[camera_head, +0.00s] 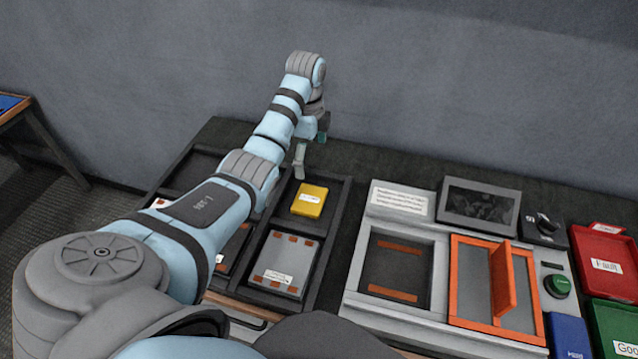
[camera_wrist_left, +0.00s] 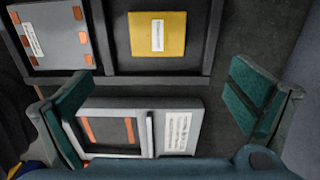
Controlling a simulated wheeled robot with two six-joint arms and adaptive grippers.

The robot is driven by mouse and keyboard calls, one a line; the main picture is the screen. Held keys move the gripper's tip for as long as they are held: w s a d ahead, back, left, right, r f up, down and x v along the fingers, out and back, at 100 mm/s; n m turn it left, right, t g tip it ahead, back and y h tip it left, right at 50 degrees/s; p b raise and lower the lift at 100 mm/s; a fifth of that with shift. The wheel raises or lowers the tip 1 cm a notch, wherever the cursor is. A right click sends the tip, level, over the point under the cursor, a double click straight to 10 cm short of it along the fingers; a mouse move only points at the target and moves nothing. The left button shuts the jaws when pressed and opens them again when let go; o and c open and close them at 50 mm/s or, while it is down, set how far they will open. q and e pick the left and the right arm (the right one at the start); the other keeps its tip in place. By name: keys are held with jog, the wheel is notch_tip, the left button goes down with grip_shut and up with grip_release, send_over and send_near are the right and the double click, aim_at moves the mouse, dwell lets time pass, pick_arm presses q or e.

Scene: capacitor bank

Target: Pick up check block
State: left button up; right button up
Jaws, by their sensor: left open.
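A yellow block (camera_head: 309,200) with a white label, which I take to be the check block, lies flat in an upper compartment of the dark divided tray (camera_head: 333,237). In the left wrist view the yellow block (camera_wrist_left: 158,34) shows near the top, beyond the fingers. My left gripper (camera_head: 311,150) is above the back of the tray, a little behind the block and apart from it. In the left wrist view its two green-padded fingers (camera_wrist_left: 160,100) are wide apart with nothing between them. My right gripper is not in view.
A grey plate with copper-coloured corners (camera_head: 284,263) lies in the compartment in front of the block. Right of the tray stands a grey test station (camera_head: 352,297) with an orange frame and raised flap (camera_head: 503,280). Red (camera_head: 604,258) and green (camera_head: 612,325) bins are at far right.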

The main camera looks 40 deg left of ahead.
pick_arm(q)
jog(key=b, duration=0.3)
send_over(310, 199)
notch_tip(310, 199, down, 5)
notch_tip(310, 199, down, 10)
jog(key=shift+b, duration=0.65)
jog(key=shift+r, duration=0.1)
jog(key=c, duration=1.4)
jog(key=shift+r, duration=0.1)
